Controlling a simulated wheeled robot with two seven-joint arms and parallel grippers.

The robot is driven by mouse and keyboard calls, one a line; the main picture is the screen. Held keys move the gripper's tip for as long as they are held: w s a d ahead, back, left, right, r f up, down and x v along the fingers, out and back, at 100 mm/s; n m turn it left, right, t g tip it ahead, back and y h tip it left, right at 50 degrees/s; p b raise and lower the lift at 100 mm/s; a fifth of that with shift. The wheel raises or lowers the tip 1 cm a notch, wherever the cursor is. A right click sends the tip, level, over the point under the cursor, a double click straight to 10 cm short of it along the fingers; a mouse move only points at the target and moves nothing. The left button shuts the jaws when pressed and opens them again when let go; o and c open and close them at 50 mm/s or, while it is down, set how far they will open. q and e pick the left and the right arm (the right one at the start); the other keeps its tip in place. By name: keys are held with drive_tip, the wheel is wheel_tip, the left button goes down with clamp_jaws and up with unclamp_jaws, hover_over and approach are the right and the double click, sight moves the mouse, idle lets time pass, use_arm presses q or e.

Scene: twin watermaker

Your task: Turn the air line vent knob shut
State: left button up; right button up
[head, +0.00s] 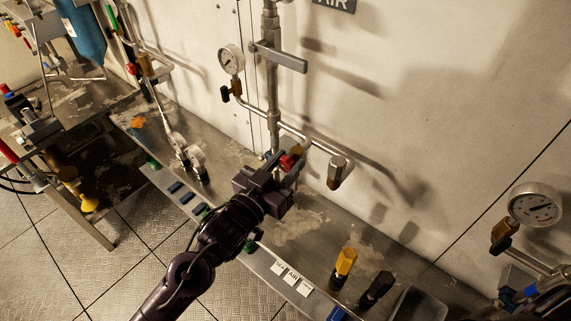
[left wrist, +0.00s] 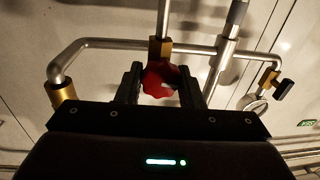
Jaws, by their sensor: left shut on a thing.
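The red vent knob (left wrist: 161,80) sits on a brass fitting (left wrist: 160,48) below the air line pipe, in the middle of the left wrist view. In the head view the red knob (head: 287,162) shows just past my left gripper (head: 283,172). The left gripper's fingers stand on either side of the knob in the left wrist view (left wrist: 162,84), and it is shut on the knob. The gripper body hides part of the knob in the head view. My right gripper is not in view.
A pressure gauge (head: 231,59) and a grey lever handle (head: 278,56) are on the pipe above. A pipe end (head: 340,172) hangs to the right. Yellow (head: 345,262) and black (head: 376,288) fittings stand on the bench ledge. A second gauge (head: 535,205) is at far right.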

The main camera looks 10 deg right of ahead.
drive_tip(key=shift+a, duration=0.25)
use_arm(q)
drive_tip(key=o, duration=1)
drive_tip(key=shift+c, duration=0.2)
drive_tip(key=shift+a, duration=0.1)
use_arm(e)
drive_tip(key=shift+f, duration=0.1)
use_arm(q)
drive_tip(key=shift+s+a+f, duration=0.15)
drive_tip(key=shift+s+a, duration=0.05)
drive_tip(key=shift+s, duration=0.05)
drive_tip(key=b+v, duration=0.2)
drive_tip(key=v, duration=0.5)
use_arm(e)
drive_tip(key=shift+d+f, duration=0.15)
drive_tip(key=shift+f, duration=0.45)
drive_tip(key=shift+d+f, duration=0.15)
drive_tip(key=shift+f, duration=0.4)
